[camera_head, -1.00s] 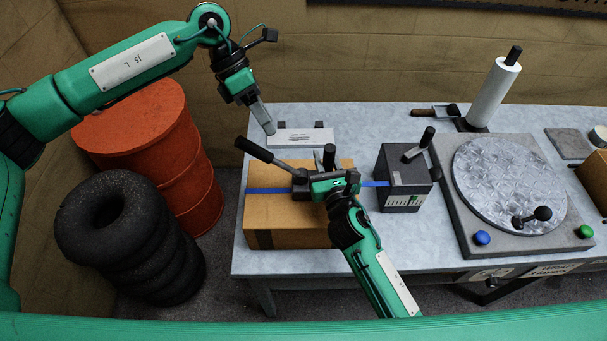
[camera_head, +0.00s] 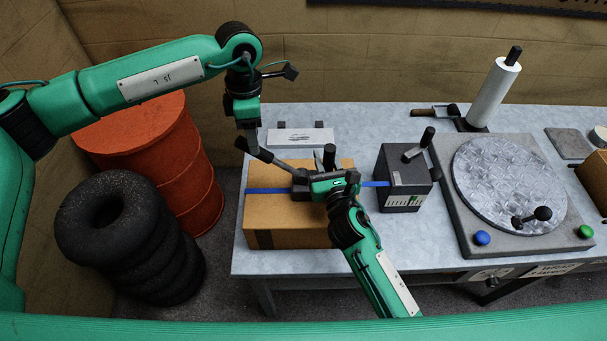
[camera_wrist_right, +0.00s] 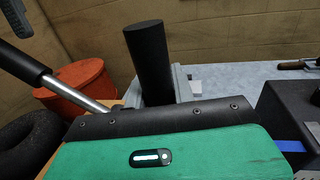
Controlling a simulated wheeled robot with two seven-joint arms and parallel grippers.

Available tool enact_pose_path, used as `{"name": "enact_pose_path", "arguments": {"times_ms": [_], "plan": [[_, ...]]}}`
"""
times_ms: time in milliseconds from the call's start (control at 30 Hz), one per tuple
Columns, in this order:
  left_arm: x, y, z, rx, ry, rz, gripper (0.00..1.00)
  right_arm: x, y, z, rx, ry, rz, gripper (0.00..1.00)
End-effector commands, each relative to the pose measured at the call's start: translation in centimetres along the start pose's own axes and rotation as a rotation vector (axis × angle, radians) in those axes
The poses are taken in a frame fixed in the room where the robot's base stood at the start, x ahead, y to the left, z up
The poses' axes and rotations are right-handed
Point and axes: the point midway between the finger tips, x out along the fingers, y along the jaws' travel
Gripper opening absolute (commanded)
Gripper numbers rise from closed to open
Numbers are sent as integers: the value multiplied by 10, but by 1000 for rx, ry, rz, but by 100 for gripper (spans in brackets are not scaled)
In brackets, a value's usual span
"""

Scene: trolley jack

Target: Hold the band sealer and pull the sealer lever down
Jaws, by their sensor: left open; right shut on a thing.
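The band sealer (camera_head: 301,182) sits on the blue band on top of the cardboard box (camera_head: 285,222). Its lever (camera_head: 278,163) slopes up to the left and ends in a black grip; in the right wrist view the lever (camera_wrist_right: 85,98) also shows at the left. My right gripper (camera_head: 322,184) is shut on the band sealer; its fingers are mostly hidden. A black upright handle (camera_wrist_right: 150,62) stands behind it. My left gripper (camera_head: 251,143) is open and points down at the grip end of the lever; I cannot tell whether it touches.
A dark strap dispenser box (camera_head: 402,178) stands right of the cardboard box, with the blue band running to it. A turntable (camera_head: 508,185) is further right. An orange drum (camera_head: 165,165) and stacked tyres (camera_head: 122,235) stand left of the table. A white plate (camera_head: 300,138) lies behind.

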Motion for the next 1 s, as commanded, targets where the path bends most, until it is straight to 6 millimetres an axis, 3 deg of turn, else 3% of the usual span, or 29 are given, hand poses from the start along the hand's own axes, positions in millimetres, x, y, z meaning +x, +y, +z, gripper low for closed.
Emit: {"name": "enact_pose_path", "arguments": {"times_ms": [300, 767, 1000], "plan": [[38, 0, 0, 0, 0, 0, 47, 0, 0, 1, 0, -1, 0, 0], [46, 0, 0, 0, -1, 0, 47, 0, 0, 1, 0, -1, 0, 0], [46, 0, 0, 0, -1, 1, 0, 0, 0, 1, 0, -1, 0, 0]]}}
